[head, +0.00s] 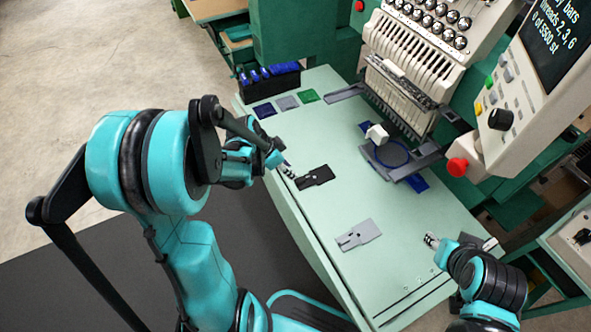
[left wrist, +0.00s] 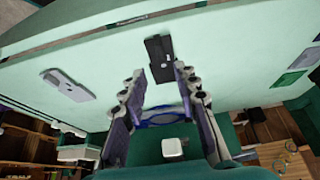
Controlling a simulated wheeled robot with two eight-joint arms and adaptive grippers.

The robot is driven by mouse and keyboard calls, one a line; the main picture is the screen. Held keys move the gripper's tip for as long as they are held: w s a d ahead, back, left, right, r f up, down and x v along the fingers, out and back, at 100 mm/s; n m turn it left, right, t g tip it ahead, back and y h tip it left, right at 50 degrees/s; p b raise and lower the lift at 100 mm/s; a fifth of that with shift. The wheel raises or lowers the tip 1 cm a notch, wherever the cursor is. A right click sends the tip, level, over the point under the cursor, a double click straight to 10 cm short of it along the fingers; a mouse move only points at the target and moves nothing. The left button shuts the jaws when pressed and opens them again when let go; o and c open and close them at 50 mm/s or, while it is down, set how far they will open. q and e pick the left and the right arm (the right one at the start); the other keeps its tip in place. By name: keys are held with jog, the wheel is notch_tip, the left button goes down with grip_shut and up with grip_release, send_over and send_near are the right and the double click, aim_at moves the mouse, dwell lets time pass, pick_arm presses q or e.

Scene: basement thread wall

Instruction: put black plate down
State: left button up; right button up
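The black plate (head: 315,177) lies flat on the pale green table, left of the middle in the head view. In the left wrist view the black plate (left wrist: 159,52) shows just past and between the fingertips. My left gripper (head: 288,171) is at the plate's left end, close to the tabletop. In the left wrist view its fingers (left wrist: 159,74) stand apart, with a gap on both sides of the plate. My right gripper (head: 431,240) is low over the table's right part, away from the plate; its fingers are too small to judge.
A grey plate (head: 358,235) lies nearer the front. Blue, grey and green squares and a dark bin (head: 270,82) of blue items are at the back left. An embroidery machine (head: 420,50) with a blue hoop (head: 391,153) stands behind. The table between the plates is clear.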

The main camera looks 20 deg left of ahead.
pick_arm(q)
jog(key=s+d+r+n+t+y, duration=0.1)
jog(key=s+d+r+n, duration=0.2)
jog(key=s+r, duration=0.3)
jog(key=s+d+r+n+t+y, duration=0.2)
jog(key=s+d+r+n, duration=0.2)
jog(key=r, duration=0.4)
jog(key=shift+s+d+n+p, duration=0.3)
jog(key=shift+s+d+p, duration=0.15)
jog(key=shift+s, duration=0.65)
jog(key=shift+d+f, duration=0.1)
jog(key=shift+w+a, duration=0.2)
jog(key=shift+w, duration=0.15)
jog(key=shift+s+d, duration=0.15)
jog(key=shift+s, duration=0.05)
